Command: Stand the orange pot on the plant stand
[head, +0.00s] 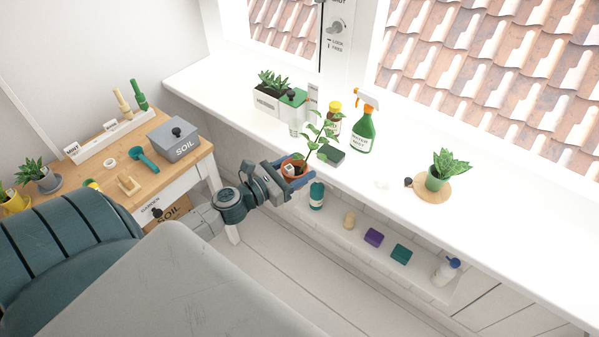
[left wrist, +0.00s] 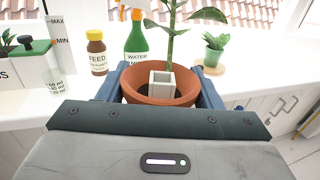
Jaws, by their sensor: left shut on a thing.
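The orange pot (head: 291,171) holds a leafy green plant and a small white square piece. My left gripper (head: 290,177) is shut on it, with one blue finger on each side. The pot is upright near the sill's front edge; I cannot tell its exact height. In the left wrist view the pot (left wrist: 160,92) sits between the fingers. A round wooden disc (head: 445,192), apparently the plant stand, lies on the sill at right with a small green potted plant (head: 437,178) on it. My right gripper is not in view.
On the white sill (head: 500,225) are a green spray bottle (head: 364,128), a brown bottle (head: 333,122), a dark green block (head: 331,153) and a planter (head: 268,98). A small dark object (head: 408,182) is beside the disc. A lower ledge holds several small items.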

